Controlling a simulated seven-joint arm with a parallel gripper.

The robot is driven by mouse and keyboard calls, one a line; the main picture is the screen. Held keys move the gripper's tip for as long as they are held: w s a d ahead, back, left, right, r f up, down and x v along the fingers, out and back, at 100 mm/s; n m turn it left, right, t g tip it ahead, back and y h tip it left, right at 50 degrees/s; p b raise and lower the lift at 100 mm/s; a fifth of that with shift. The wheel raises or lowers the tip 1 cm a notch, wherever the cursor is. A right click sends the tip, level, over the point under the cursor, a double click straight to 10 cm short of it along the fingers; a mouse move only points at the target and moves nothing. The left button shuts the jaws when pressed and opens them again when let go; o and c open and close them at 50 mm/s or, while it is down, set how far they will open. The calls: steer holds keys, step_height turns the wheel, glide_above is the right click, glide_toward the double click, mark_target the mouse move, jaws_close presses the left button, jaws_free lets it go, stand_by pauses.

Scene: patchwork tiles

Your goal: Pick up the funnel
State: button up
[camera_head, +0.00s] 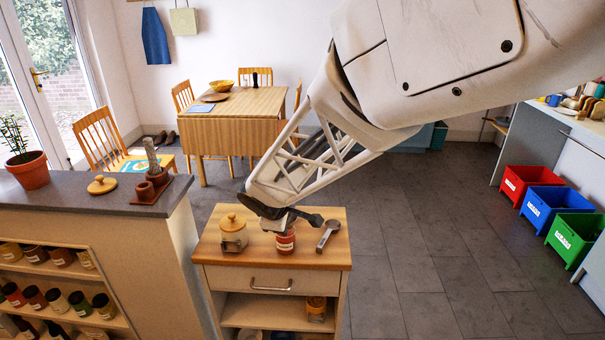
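A small grey metal piece (328,235) lies at the right of the wooden top of a small cabinet (365,262). It has a round cup end at the upper right and a narrow end at the lower left. It may be the funnel or a scoop; I cannot tell. My gripper (284,218) is above the middle of the cabinet top, left of the grey piece and directly above a red labelled jar (286,243). Its dark parts overlap the jar's top in the picture. Whether the fingers are open, or touch the jar, is unclear.
A dark counter (100,203) with a pot plant (28,170) and spice shelves is further left. Red, blue and green bins (545,206) stand at right. The floor between is clear.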

steer(key=shift+w+f, duration=0.2)
steer(key=shift+f, duration=0.05)
stand_by(0.4)
jaws_close()
